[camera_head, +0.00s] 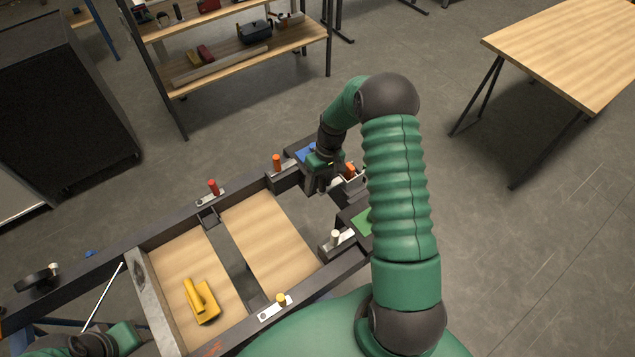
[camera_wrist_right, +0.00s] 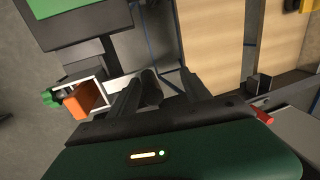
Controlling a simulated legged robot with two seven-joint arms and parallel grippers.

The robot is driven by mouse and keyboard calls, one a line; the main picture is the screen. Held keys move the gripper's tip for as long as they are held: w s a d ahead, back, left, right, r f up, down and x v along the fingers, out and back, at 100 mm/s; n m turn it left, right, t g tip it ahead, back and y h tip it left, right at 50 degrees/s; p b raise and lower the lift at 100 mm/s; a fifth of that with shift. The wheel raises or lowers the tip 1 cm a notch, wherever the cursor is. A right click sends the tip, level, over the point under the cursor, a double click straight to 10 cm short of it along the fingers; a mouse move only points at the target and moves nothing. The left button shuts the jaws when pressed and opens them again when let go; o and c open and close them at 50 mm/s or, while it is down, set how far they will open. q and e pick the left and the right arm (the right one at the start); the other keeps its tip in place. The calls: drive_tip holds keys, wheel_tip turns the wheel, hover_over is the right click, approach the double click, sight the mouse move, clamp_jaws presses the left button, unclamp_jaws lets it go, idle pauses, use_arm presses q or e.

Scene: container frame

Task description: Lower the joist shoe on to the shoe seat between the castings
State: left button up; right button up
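My right gripper (camera_head: 319,182) points down at the far right corner of the dark frame (camera_head: 245,190). Its dark fingers (camera_wrist_right: 164,92) show apart in the right wrist view, with a pale part between or behind them; I cannot tell whether they grip it. A white bracket-like piece with an orange block (camera_wrist_right: 76,103) and a green knob lies just beside the fingers. The orange block also shows in the head view (camera_head: 350,168). I cannot tell surely which part is the joist shoe; the shoe seat is hidden or unclear.
Red (camera_head: 213,187), orange (camera_head: 277,162), white (camera_head: 336,237) and yellow (camera_head: 281,300) pins stand on the frame. A yellow handled tool (camera_head: 204,305) lies on a wooden panel. A blue pad (camera_head: 303,153) and green pad (camera_head: 363,221) flank the gripper. A table (camera_head: 570,50) stands right.

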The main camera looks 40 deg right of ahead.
drive_tip(key=shift+d+f, duration=0.15)
drive_tip(key=shift+d, duration=0.4)
wheel_tip(320, 180, up, 16)
drive_tip(key=d+b, duration=0.2)
use_arm(q)
drive_tip(key=shift+s+x, duration=0.2)
drive_tip(key=shift+x, duration=0.75)
use_arm(e)
drive_tip(key=s+a, duration=0.4)
drive_tip(key=a, duration=0.3)
drive_tip(key=s+a+f+n+t+h, duration=0.1)
drive_tip(key=s+a, duration=0.3)
drive_tip(key=a, duration=0.4)
drive_tip(key=s+a+f+t+h, duration=0.1)
drive_tip(key=s+a, duration=0.3)
drive_tip(key=a, duration=0.3)
drive_tip(key=shift+s+a+f, duration=0.15)
drive_tip(key=shift+a+f, duration=0.1)
